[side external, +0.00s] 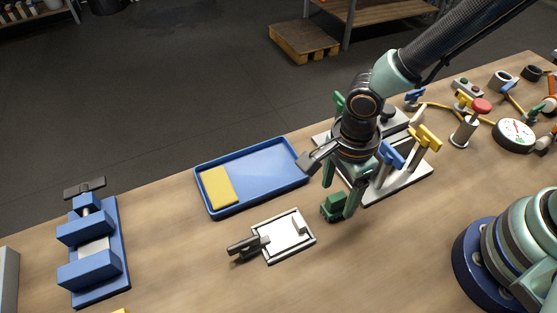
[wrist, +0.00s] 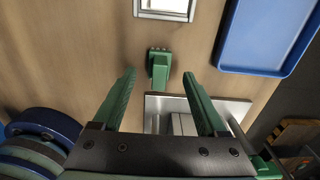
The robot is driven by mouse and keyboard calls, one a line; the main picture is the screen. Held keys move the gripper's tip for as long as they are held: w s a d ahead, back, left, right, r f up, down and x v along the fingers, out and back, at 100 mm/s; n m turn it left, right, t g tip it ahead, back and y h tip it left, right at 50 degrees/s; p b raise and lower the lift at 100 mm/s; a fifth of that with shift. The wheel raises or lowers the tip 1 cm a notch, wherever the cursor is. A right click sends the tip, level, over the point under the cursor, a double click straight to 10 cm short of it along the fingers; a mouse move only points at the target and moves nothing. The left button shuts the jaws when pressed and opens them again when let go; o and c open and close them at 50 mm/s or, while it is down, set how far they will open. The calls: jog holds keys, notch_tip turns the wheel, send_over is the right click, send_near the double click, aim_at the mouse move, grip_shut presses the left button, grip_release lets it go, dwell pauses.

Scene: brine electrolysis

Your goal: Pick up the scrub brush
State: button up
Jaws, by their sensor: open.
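The scrub brush (side external: 333,207) is a small green block on the wooden table, beside the clamp plate's lower left corner. In the wrist view the brush (wrist: 160,68) shows a green body with a row of small dark tufts at its far end. My gripper (side external: 339,197) has green fingers pointing down at the brush, and one finger partly overlaps it in the side view. In the wrist view my gripper (wrist: 159,78) is open, with the brush centred between and slightly beyond the fingertips. Nothing is held. I cannot tell the exact height of the fingertips.
A blue tray (side external: 258,177) with a yellow sponge (side external: 217,187) lies to the left. A small framed plate with a black clamp (side external: 285,238) lies nearby. A metal plate with blue and yellow handles (side external: 410,178) stands close on the right.

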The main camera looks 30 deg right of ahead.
aim_at(338, 196)
jog(key=shift+f, duration=1.6)
grip_shut()
jog(key=shift+r, duration=0.1)
notch_tip(338, 196, up, 20)
